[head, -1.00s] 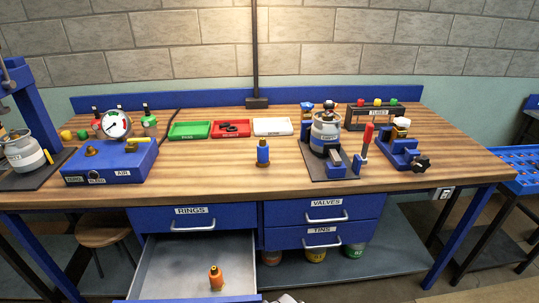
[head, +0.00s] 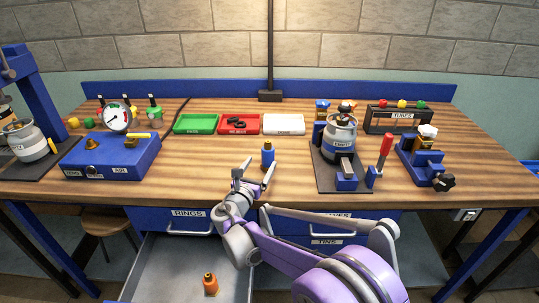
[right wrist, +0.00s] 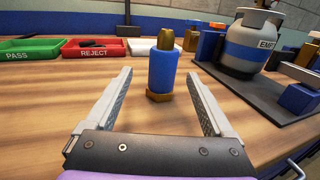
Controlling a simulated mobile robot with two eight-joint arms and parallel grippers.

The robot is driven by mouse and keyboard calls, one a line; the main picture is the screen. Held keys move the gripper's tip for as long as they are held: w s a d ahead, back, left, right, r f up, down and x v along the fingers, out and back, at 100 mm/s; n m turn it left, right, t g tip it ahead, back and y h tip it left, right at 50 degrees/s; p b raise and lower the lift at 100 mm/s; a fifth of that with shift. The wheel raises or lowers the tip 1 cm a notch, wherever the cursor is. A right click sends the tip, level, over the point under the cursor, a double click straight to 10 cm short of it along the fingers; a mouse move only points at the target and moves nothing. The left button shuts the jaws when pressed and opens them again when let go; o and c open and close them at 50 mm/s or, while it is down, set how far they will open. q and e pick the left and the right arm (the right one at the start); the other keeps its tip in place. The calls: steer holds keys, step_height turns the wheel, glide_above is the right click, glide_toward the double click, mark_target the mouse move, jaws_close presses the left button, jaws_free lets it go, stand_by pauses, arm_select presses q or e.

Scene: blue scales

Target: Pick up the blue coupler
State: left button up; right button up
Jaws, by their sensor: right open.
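The blue coupler (head: 267,156) stands upright on the wooden bench top, near its front middle. In the right wrist view the blue coupler (right wrist: 163,75) shows a blue body with brass-coloured ends. My right gripper (head: 255,177) is open and empty, low over the bench's front part. In the right wrist view its two fingers (right wrist: 158,82) point toward the coupler, one to each side, with the coupler near the level of the fingertips. I cannot tell whether it stands between the tips or just beyond them. My left gripper is not in view.
Green (head: 195,124), red (head: 239,124) and white (head: 284,125) trays lie behind the coupler. A grey cylinder on a dark stand (head: 340,140) is to its right. A blue gauge box (head: 110,157) is at left. An open drawer (head: 170,265) below holds an orange coupler (head: 210,284).

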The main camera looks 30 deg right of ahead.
mark_target(271, 148)
steer(key=x, duration=0.9)
steer(key=shift+d+r, duration=0.15)
steer(key=shift+d, duration=0.3)
jaws_close()
